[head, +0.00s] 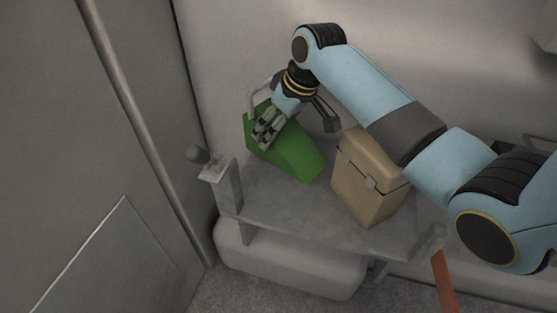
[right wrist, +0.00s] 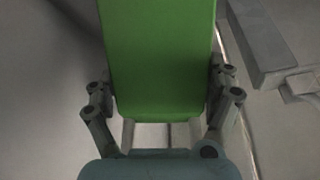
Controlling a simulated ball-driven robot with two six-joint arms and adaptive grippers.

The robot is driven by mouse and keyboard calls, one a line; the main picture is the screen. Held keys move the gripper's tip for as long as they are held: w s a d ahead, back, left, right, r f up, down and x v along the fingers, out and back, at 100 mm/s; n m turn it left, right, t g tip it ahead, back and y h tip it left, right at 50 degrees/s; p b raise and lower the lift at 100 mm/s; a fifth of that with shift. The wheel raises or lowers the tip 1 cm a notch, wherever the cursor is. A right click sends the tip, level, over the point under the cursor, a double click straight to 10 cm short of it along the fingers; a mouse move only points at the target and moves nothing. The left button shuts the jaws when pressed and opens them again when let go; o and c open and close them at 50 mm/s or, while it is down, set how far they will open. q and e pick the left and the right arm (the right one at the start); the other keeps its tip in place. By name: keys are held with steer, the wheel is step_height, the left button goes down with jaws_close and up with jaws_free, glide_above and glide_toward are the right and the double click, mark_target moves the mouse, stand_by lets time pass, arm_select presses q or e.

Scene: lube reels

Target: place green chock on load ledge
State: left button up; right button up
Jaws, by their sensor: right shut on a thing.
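The green chock (head: 292,152) is a wedge-shaped block at the back left of the grey load ledge (head: 285,205) in the head view. Whether it rests on the ledge or is held just above it, I cannot tell. My right gripper (head: 268,130) reaches down from above and is shut on the chock's left part. In the right wrist view the green chock (right wrist: 162,60) fills the upper middle, with fingers of my right gripper (right wrist: 160,105) on both its sides. My left gripper is not in view.
A tan case (head: 367,178) with latches stands on the ledge right of the chock. A grey post with a knob (head: 205,160) rises at the ledge's left corner. A wall is close behind. A pale rounded tank (head: 290,262) sits below the ledge. The ledge's front strip is clear.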

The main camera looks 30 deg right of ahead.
mark_target(291, 138)
step_height(291, 138, down, 6)
steer(key=shift+w+r+b, duration=0.1)
steer(key=shift+r+b, duration=0.1)
steer(key=shift+b, duration=0.3)
step_height(291, 138, down, 4)
steer(key=shift+f+b, duration=0.2)
steer(key=shift+b, duration=0.4)
steer(key=o, duration=1.5)
steer(key=shift+f, duration=0.1)
steer(key=p+v, duration=0.3)
steer(key=v, duration=0.8)
steer(key=shift+s+r, duration=0.35)
steer(key=shift+r, duration=0.2)
